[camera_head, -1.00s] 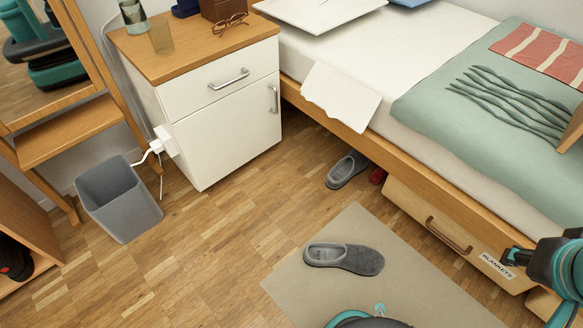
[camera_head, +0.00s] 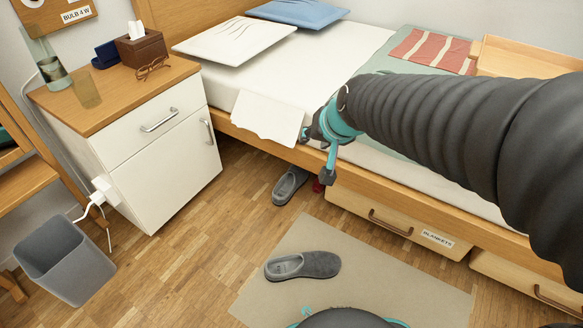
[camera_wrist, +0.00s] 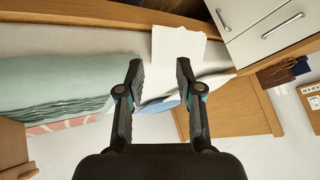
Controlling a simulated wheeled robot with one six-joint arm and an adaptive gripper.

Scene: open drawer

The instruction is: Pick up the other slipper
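One grey slipper (camera_head: 303,265) lies on the beige rug in the head view. Another grey slipper (camera_head: 290,185) is on the wooden floor at the bed's edge, partly under the bed frame. My gripper (camera_head: 318,157) is above the bed's side rail, up and to the right of the slipper by the bed, and clear of both slippers. In the wrist view my gripper (camera_wrist: 158,68) has its two fingers spread apart with nothing between them. No slipper shows in the wrist view.
A small red object (camera_head: 318,186) is beside the slipper at the bed. The bed's wooden rail (camera_head: 262,140) overhangs that spot. A blankets drawer (camera_head: 385,222) is right. The floor between is clear.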

